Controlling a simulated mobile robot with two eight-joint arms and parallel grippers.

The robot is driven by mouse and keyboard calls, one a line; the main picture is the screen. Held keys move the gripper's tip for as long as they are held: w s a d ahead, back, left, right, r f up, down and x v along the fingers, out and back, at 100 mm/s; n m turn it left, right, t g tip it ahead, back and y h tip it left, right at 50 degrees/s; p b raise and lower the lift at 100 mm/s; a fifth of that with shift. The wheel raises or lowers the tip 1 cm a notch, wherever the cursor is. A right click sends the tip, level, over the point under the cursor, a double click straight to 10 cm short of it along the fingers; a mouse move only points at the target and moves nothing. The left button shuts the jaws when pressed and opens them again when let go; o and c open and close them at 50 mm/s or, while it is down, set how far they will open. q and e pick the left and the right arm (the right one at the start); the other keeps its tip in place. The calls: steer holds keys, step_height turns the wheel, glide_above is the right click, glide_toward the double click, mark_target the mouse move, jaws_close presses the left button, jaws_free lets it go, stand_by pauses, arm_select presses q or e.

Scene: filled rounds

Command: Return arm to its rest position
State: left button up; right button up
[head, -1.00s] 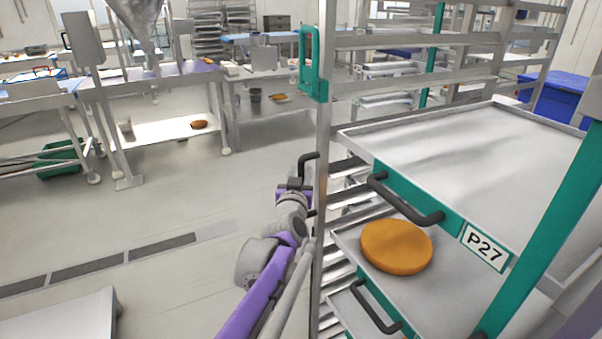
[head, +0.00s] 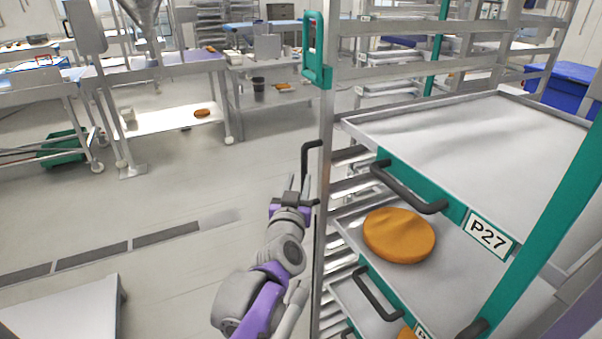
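My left arm comes up from the bottom centre of the head view, grey and purple. Its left gripper (head: 298,183) is just left of the rack's front post, close to a black handle (head: 306,165). Its two fingers point away and up, with a gap between them, and nothing shows between them. Whether it touches the handle I cannot tell. My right gripper is not in view.
A metal rack (head: 326,130) with green parts stands at right. Its upper tray (head: 470,130) is empty; a round orange-brown item (head: 399,235) lies on the tray below. Open floor (head: 180,270) lies left. A grey table (head: 65,310) stands lower left.

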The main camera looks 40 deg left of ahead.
arm_select(q)
steer(key=shift+s+d, duration=0.35)
steer(key=shift+s, duration=0.2)
steer(key=s+d+f+m+g+h+p, duration=0.1)
steer(key=d+f+m+h+p, duration=0.3)
steer(key=d, duration=0.5)
steer(key=s+d+f+m+g+h+p, duration=0.1)
steer(key=s+d+f+m+h, duration=0.1)
steer(key=d+f+h, duration=0.5)
steer(key=s+d+f+g+p, duration=0.1)
steer(key=s+d+f+g, duration=0.1)
steer(key=s, duration=0.2)
steer(key=s+d+f+g+p, duration=0.1)
steer(key=s+d+f+g, duration=0.1)
steer(key=s+g, duration=0.1)
steer(key=s+d+f+g+y+p, duration=0.1)
steer(key=s+d+f+g, duration=0.1)
steer(key=s, duration=0.4)
steer(key=shift+d+f+m+g+p, duration=0.25)
steer(key=shift+d+m+g+p, duration=0.05)
steer(key=shift+d+m, duration=0.1)
steer(key=shift+s, duration=0.1)
